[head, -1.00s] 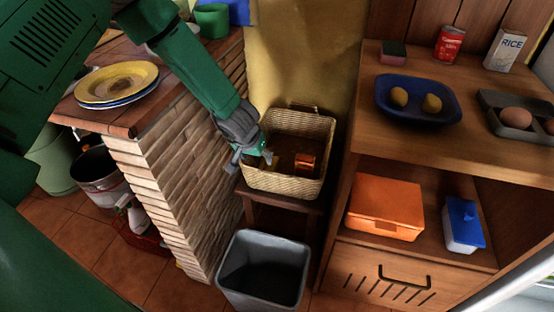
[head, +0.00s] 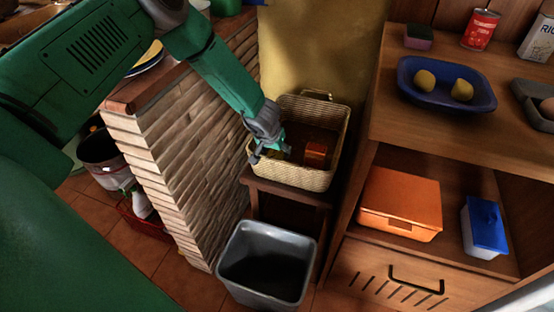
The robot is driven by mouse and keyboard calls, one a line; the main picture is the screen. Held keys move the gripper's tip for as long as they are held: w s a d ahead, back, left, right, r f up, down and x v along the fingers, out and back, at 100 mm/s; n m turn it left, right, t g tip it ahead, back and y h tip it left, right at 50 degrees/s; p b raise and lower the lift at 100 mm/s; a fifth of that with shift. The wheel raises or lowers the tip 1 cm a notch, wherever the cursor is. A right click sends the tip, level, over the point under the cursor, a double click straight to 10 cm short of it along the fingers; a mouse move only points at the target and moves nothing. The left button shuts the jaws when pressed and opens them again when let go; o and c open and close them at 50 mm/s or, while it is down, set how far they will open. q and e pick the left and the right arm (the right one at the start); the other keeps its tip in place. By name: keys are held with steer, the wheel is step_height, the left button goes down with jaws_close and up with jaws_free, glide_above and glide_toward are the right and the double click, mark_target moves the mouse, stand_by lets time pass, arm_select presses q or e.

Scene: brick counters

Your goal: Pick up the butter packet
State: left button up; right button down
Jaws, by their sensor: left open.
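A wicker basket (head: 290,178) stands on a small dark wooden stand beside the brick counter in the head view. My left gripper (head: 268,152) is open, fingers down, at the basket's left side over its rim. A small pale yellow thing (head: 284,152), perhaps the butter packet, shows right by the fingers inside the basket. It is partly hidden by the gripper, and I cannot tell whether they touch. A red-orange packet (head: 316,151) lies in the basket to the right of the gripper. My right gripper is out of view.
The brick counter (head: 185,150) rises close to the basket's left. A wooden cabinet (head: 375,135) stands on the right, with a blue dish (head: 445,96) on top and an orange box (head: 400,204) on its shelf. A grey bin (head: 267,262) stands in front below.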

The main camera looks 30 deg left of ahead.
mark_target(277, 152)
arm_select(q)
steer(key=b+x, duration=0.1)
steer(key=x, duration=0.2)
steer(key=shift+f, duration=0.25)
steer(key=shift+w+r, duration=0.1)
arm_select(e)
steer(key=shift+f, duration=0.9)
arm_select(q)
steer(key=c, duration=1.1)
steer(key=shift+r, duration=0.1)
